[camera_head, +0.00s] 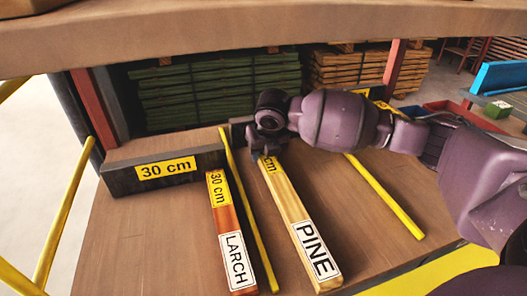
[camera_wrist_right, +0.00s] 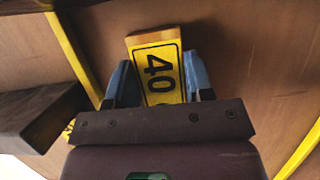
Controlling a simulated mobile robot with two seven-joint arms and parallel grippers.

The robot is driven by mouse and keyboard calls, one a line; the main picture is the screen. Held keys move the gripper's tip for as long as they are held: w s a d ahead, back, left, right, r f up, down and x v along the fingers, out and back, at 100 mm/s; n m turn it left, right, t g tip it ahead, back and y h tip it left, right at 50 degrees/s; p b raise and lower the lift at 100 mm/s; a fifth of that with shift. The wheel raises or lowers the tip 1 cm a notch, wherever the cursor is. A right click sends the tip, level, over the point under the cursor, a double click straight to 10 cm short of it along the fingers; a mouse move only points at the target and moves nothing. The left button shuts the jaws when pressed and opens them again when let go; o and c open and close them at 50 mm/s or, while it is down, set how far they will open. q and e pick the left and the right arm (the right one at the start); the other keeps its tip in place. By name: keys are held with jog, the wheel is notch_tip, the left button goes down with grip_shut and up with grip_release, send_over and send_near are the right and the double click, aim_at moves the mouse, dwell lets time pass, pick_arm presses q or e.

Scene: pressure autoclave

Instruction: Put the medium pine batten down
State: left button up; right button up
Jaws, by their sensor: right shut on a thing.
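The pine batten (camera_head: 287,214) is a pale wooden bar with a PINE label at its near end and a yellow length label at its far end. My right gripper (camera_head: 267,152) is shut on the far end, with a blue finger on each side in the wrist view (camera_wrist_right: 160,84). The batten lies along the lane between two yellow strips, over the brown board. I cannot tell whether it touches the board. My left gripper is out of view.
A reddish larch batten (camera_head: 219,214) marked 30 cm lies left of the left yellow strip (camera_head: 247,215). A dark block (camera_head: 120,180) with a 30 cm sign stands behind it. The right yellow strip (camera_head: 388,198) borders clear board. A wooden beam (camera_head: 200,40) crosses above.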

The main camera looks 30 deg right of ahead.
jog(key=shift+r, duration=0.1)
jog(key=o, duration=1.1)
jog(key=shift+c, duration=0.2)
jog(key=p+v, duration=0.2)
jog(key=v, duration=0.4)
jog(key=shift+r, duration=0.25)
jog(key=p+v, duration=0.1)
jog(key=v, duration=0.4)
jog(key=shift+s+a+r+p, duration=0.15)
jog(key=shift+s+r+p, duration=0.05)
jog(key=shift+r+p, duration=0.1)
jog(key=shift+f, duration=0.1)
